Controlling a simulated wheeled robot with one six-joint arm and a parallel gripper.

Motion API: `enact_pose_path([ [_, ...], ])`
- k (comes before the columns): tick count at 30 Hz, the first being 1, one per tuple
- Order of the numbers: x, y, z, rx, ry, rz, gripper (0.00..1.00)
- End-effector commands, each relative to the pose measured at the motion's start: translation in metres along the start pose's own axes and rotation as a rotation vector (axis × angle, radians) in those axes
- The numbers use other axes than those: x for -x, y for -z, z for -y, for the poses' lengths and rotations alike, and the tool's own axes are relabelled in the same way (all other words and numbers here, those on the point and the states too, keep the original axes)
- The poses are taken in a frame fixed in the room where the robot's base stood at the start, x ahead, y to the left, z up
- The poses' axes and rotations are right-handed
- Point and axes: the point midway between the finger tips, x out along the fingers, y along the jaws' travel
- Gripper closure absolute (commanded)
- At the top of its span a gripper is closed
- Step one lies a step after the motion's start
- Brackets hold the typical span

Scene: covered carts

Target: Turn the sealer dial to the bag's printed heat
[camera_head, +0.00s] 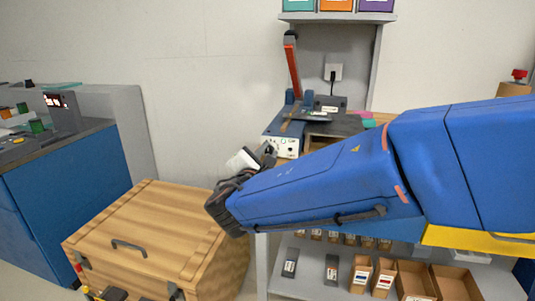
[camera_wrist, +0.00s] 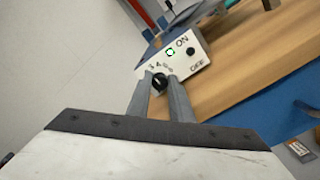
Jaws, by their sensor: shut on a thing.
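The sealer (camera_head: 287,147) stands on the bench in the head view, its red-handled lever (camera_head: 292,70) raised. My gripper (camera_wrist: 160,86) is shut on the dial, one finger on each side. The numbers are partly hidden and too small to read surely. In the head view my gripper (camera_head: 268,152) reaches the panel and covers the dial. I cannot make out a bag's printed heat.
A wooden chest (camera_head: 150,235) stands on the floor at left, with a blue cabinet (camera_head: 65,180) beyond it. Under the bench, a shelf (camera_head: 310,286) holds small dark items and cardboard boxes (camera_head: 415,280). The wooden bench top (camera_wrist: 250,65) is clear beside the panel.

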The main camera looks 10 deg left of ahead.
Motion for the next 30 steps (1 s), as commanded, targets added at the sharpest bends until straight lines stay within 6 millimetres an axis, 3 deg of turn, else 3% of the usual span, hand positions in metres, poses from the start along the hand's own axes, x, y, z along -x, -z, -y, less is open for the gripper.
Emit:
enact_pose_path([
  [1,0.000,0.000,0.001,0.001,0.001,0.000,0.73],
  [3,0.000,0.000,0.001,0.001,0.001,0.000,0.62],
  [14,0.009,0.001,0.000,0.000,-0.001,-0.001,0.62],
  [30,0.099,0.001,-0.001,0.001,-0.002,-0.003,0.62],
])
